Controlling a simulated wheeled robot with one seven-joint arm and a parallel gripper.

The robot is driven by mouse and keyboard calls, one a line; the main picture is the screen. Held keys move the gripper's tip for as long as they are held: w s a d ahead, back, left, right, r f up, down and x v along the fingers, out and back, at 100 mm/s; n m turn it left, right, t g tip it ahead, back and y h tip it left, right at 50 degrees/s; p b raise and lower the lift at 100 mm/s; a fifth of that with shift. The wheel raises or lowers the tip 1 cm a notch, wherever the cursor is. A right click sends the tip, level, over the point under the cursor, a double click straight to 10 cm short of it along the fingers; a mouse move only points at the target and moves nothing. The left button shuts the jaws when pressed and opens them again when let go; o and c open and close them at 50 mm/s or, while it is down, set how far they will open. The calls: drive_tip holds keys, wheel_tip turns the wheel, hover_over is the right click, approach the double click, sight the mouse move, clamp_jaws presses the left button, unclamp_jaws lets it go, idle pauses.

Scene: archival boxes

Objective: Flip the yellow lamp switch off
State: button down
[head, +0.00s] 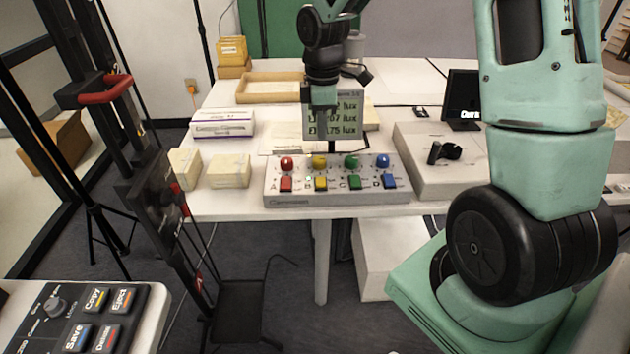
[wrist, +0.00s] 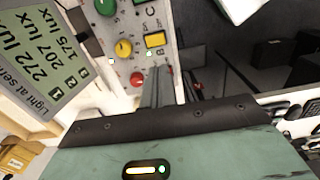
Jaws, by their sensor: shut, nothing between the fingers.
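The switch box (head: 335,199) on the white table carries red, yellow, green and blue domes, each with a matching switch in front. The yellow dome (head: 320,161) stands behind the yellow switch (head: 321,183), second from left. In the wrist view the yellow dome (wrist: 123,48) and yellow switch (wrist: 155,40) are both uncovered. I cannot tell from the switch which way it is set. My gripper (head: 331,149) is shut and empty, pointing down above the box. In the wrist view its fingertips (wrist: 160,70) appear beside the red dome (wrist: 137,79) and partly cover the red switch.
A light-sensor display (head: 335,122) stands behind the box. Pale yellow blocks (head: 229,171) and a white carton (head: 223,122) lie to its left. A grey unit with a black knob (head: 448,153) is to its right. A button panel (head: 85,320) is at the near left.

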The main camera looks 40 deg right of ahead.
drive_tip(key=shift+r, duration=0.1)
idle(0.3)
drive_tip(key=shift+w+d+r+p, duration=0.15)
drive_tip(key=shift+w+d+p, duration=0.25)
drive_tip(key=shift+w+p, duration=0.25)
drive_tip(key=shift+r, duration=0.1)
wheel_tip(320, 180, up, 14)
drive_tip(key=w+d+p, duration=0.1)
drive_tip(key=p, duration=0.2)
drive_tip(key=shift+w, duration=0.3)
idle(0.4)
